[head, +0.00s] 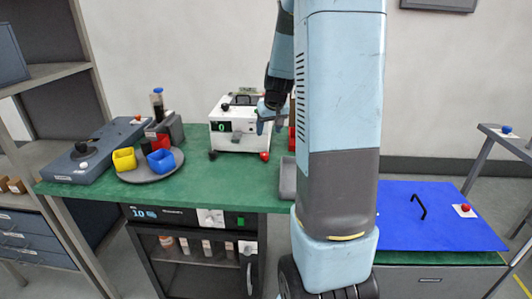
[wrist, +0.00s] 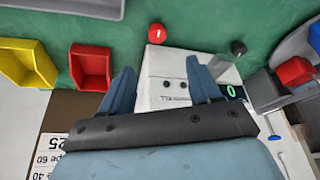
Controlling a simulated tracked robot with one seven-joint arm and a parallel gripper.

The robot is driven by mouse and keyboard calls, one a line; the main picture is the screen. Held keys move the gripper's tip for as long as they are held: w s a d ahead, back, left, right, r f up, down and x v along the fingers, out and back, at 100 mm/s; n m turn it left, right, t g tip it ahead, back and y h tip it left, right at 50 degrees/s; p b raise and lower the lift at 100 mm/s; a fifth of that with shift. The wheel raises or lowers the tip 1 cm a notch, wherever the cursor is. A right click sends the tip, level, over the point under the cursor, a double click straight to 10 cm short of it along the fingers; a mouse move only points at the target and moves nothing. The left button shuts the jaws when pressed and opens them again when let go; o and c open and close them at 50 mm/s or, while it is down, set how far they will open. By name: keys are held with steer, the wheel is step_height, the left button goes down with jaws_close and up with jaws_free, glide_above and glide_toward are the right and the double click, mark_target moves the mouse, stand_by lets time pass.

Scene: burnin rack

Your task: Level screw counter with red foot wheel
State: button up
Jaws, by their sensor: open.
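The screw counter (head: 226,140) is a white box with a green "0" display on the green bench; its white body also shows in the wrist view (wrist: 170,66). The red foot wheel (head: 265,156) is at its lower right front corner, and a dark foot wheel is at the lower left (head: 212,155). In the wrist view the red foot wheel (wrist: 157,33) lies beyond my fingertips, apart from them. My gripper (head: 268,116) is open and empty at the counter's right side; its two blue fingers (wrist: 163,66) show in the wrist view. I cannot tell the counter's tilt.
A round grey tray (head: 140,178) with yellow, blue and red bins stands left of the counter. A grey device (head: 95,155) is at the far left. Bench front is clear.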

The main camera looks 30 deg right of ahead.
mark_target(265, 154)
steer(key=x, duration=1.4)
steer(key=shift+d+f, duration=0.2)
steer(key=shift+c, duration=0.3)
steer(key=c, duration=1)
steer(key=shift+o, duration=0.2)
steer(key=shift+m, duration=0.3)
steer(key=shift+m+h, duration=0.3)
steer(key=shift+m, duration=0.3)
steer(key=shift+m+g, duration=0.3)
steer(key=shift+m, duration=0.1)
